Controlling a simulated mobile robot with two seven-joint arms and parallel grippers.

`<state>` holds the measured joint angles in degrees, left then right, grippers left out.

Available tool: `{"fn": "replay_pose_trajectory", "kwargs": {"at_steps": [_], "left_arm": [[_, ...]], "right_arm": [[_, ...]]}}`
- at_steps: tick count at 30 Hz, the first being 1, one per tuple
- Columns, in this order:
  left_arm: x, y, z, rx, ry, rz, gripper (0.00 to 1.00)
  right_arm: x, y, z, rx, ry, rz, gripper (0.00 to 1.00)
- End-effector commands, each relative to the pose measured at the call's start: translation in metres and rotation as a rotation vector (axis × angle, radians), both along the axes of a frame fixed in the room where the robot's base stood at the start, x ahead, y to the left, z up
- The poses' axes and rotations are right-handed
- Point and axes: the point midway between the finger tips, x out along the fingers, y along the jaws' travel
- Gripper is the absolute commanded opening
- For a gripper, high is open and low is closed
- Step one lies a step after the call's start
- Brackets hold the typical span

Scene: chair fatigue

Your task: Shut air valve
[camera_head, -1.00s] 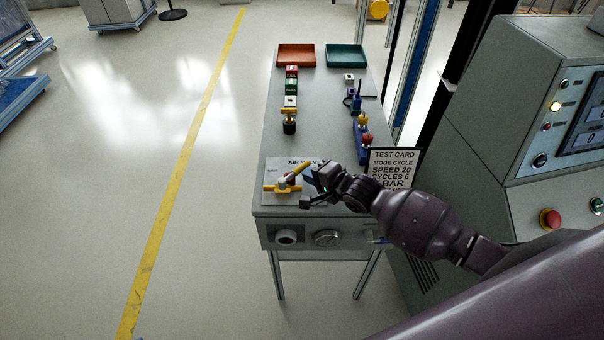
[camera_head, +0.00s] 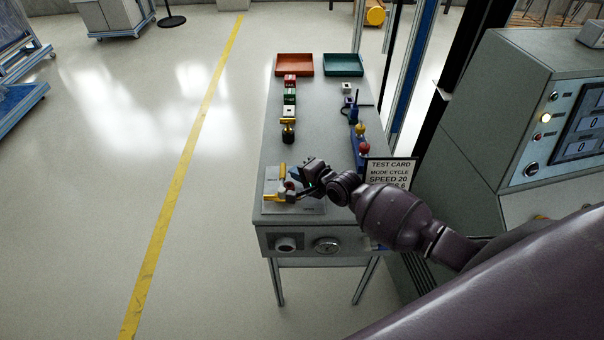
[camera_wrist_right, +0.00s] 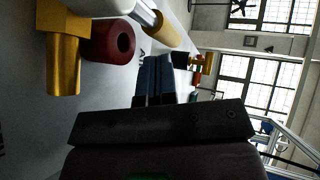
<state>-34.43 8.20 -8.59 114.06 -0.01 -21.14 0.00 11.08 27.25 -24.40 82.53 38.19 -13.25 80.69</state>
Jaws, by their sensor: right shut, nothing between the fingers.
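The air valve (camera_head: 281,197) sits on a pale plate at the near end of the bench, with brass fittings and a yellow lever (camera_head: 283,170). The lever points nearly straight away toward the back of the bench. My right gripper (camera_head: 300,190) is shut and empty, just right of the valve and low over the plate. In the right wrist view its blue-grey fingertips (camera_wrist_right: 155,78) are together, near the lever's yellow end (camera_wrist_right: 164,33). A dark red round part (camera_wrist_right: 113,40) and a brass fitting (camera_wrist_right: 64,62) show beside them. Contact with the lever cannot be told. My left gripper is out of view.
A control console (camera_head: 480,120) is at right.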

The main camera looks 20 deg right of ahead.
Motion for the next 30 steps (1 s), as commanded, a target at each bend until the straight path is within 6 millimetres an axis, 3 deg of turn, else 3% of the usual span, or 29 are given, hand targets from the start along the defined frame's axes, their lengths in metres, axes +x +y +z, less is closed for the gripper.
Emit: {"fn": "replay_pose_trajectory", "kwargs": {"at_steps": [23,30], "left_arm": [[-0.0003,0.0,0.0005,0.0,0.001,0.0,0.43],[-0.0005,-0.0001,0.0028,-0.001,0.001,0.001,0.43]], "right_arm": [[0.007,0.0064,0.0012,0.003,-0.002,0.002,0.0],[-0.0024,0.0031,0.0053,0.004,-0.003,0.002,0.0]]}}
